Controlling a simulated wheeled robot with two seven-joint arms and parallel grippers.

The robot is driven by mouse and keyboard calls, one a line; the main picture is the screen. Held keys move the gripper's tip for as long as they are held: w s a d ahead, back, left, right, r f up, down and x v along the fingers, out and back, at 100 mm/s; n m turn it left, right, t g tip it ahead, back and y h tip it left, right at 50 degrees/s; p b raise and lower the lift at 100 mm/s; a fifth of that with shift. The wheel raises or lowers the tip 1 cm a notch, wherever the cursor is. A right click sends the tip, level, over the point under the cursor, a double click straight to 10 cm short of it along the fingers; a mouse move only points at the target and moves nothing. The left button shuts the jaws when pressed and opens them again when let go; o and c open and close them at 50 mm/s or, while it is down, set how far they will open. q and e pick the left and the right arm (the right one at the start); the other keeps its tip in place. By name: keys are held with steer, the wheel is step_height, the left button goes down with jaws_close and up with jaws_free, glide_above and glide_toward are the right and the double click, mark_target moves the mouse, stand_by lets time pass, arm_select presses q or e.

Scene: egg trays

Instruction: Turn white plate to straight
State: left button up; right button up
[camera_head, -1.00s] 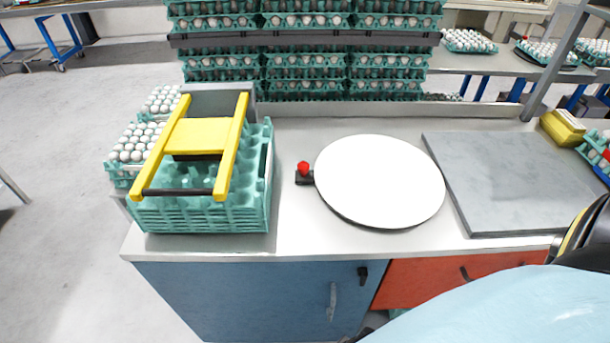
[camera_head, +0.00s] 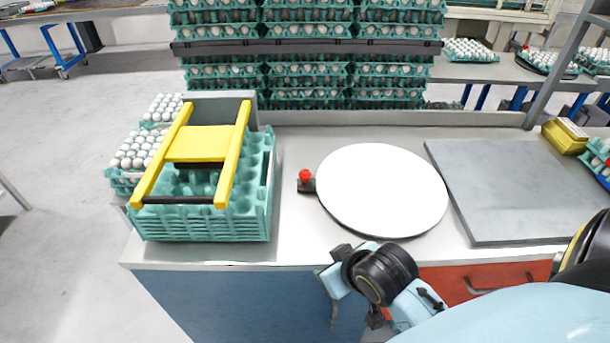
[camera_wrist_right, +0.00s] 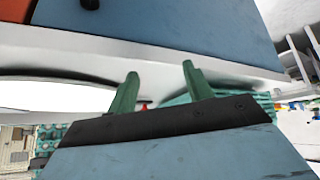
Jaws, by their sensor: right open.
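The round white plate (camera_head: 382,188) lies flat on the grey counter, right of a small red button (camera_head: 305,176). Part of the plate shows at the left of the right wrist view (camera_wrist_right: 45,97). My right arm reaches in at the front counter edge, just below the plate and apart from it. My right gripper (camera_wrist_right: 160,71) is open and empty, its two green fingers spread. In the head view its fingers cannot be made out. My left gripper is not in view.
Green egg trays with a yellow frame (camera_head: 198,145) stand left of the button. A grey slab (camera_head: 505,190) lies right of the plate. Stacked egg trays (camera_head: 305,75) stand behind the counter.

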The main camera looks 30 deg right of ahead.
mark_target(307, 176)
steer(key=w+d+r+m+t+h, duration=0.1)
steer(key=w+d+r+t, duration=0.25)
steer(key=w, duration=0.35)
steer(key=w+d+r+m+t+h, duration=0.1)
steer(key=w+d+r+t, duration=0.25)
steer(key=w, duration=0.25)
steer(key=shift+g, duration=0.4)
steer(key=x, duration=0.4)
steer(key=b+x, duration=0.1)
steer(key=x, duration=0.4)
steer(key=b+x, duration=0.1)
steer(key=x, duration=0.3)
steer(key=shift+w+a+f, duration=0.1)
steer(key=shift+f, duration=0.3)
jaws_close()
